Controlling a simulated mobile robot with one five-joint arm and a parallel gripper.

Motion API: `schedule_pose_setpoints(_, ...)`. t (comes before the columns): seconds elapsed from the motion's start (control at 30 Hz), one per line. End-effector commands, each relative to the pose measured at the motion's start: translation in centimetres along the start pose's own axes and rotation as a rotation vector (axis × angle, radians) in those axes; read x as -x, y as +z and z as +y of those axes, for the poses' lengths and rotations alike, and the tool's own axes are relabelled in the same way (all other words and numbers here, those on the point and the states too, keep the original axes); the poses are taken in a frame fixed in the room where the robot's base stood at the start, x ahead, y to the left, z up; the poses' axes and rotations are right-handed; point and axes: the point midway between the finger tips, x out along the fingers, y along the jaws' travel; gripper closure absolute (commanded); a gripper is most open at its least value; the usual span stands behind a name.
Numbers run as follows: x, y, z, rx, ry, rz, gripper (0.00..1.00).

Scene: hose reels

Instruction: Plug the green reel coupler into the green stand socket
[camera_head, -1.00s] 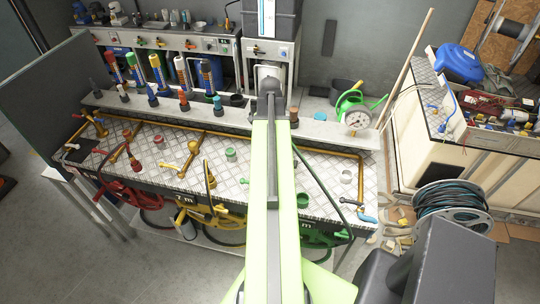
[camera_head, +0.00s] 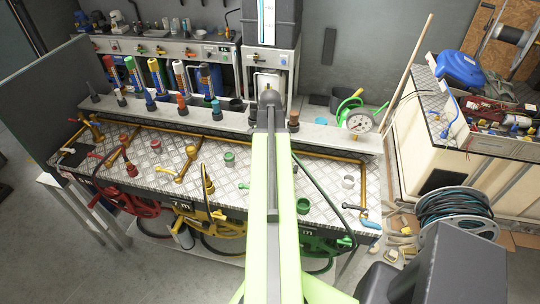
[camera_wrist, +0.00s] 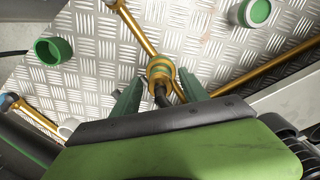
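My gripper (camera_wrist: 160,79) points down at the table in the wrist view, its two green fingers on either side of a brass coupler with a green band, the green reel coupler (camera_wrist: 160,67). A black hose comes up from it between the fingers. In the head view my arm hides both. A green socket with a pale inside (camera_wrist: 255,12) is at the upper right of the wrist view; in the head view it stands left of my arm (camera_head: 229,158). An empty green cup (camera_wrist: 53,50) is at the left, also in the head view (camera_head: 303,205).
A white socket (camera_head: 348,182) stands to the right. Brass pipes (camera_head: 330,158) run along the metal table. A parked yellow coupler (camera_head: 208,186) and a red coupler (camera_head: 131,167) stand on the left.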

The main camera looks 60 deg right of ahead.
Motion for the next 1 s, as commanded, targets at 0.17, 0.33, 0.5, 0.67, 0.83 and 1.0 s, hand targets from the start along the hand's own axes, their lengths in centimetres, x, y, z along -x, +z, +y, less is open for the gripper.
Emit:
schedule_pose_setpoints(0.17,0.0,0.0,0.0,0.000,0.000,0.000,0.48)
schedule_pose_setpoints(0.33,0.4,0.0,0.0,-0.001,0.000,0.000,0.48)
schedule_pose_setpoints(0.5,2.5,0.0,0.0,-0.001,0.000,0.000,0.48)
schedule_pose_setpoints(0.67,6.0,0.0,0.1,-0.001,0.000,0.000,0.48)
schedule_pose_setpoints(0.83,9.9,-0.1,0.1,-0.001,0.000,0.000,0.48)
schedule_pose_setpoints(1.0,12.3,-0.1,0.1,-0.001,0.000,0.000,0.48)
